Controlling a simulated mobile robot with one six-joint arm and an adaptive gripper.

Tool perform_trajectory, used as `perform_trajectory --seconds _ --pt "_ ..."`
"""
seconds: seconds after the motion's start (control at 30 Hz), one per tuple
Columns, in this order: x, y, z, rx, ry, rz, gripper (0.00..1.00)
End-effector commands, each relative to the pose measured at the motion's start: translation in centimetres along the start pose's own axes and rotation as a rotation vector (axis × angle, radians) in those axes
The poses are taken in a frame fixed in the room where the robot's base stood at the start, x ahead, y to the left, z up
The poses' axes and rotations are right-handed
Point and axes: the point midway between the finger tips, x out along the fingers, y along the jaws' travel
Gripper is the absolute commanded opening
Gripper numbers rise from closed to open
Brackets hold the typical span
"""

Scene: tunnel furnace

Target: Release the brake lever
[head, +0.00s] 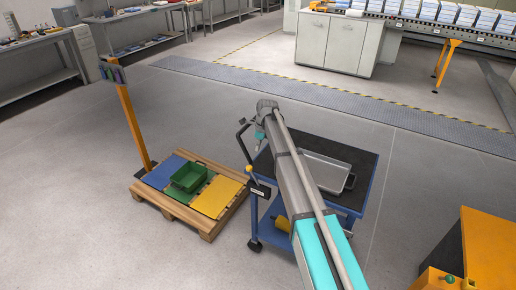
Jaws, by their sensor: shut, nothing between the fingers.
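A blue-framed cart (367,181) with a dark top stands at the centre right, partly hidden behind my arm. At its left end is a black push handle (241,144). Below the handle, a small lever with a yellow knob (249,168) stands up from a bracket; it looks like the brake lever. My gripper (258,149) is small in the view, hanging from the arm's far end, above and slightly right of the knob. It is shut and empty, and looks apart from the knob, though depth is hard to judge.
A metal tray (325,174) lies on the cart top. An orange machine (488,245) stands at lower right. Floor behind the cart is clear.

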Motion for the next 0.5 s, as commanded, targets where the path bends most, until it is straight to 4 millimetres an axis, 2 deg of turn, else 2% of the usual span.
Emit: perform_trajectory --seconds 0.03,0.2,0.5 --pt "-0.9 0.0 0.2 0.0 0.0 0.0 0.0" --pt "-2.2 -0.1 0.5 0.0 0.0 0.0 0.0" --pt "-3.9 -0.1 0.9 0.0 0.0 0.0 0.0"
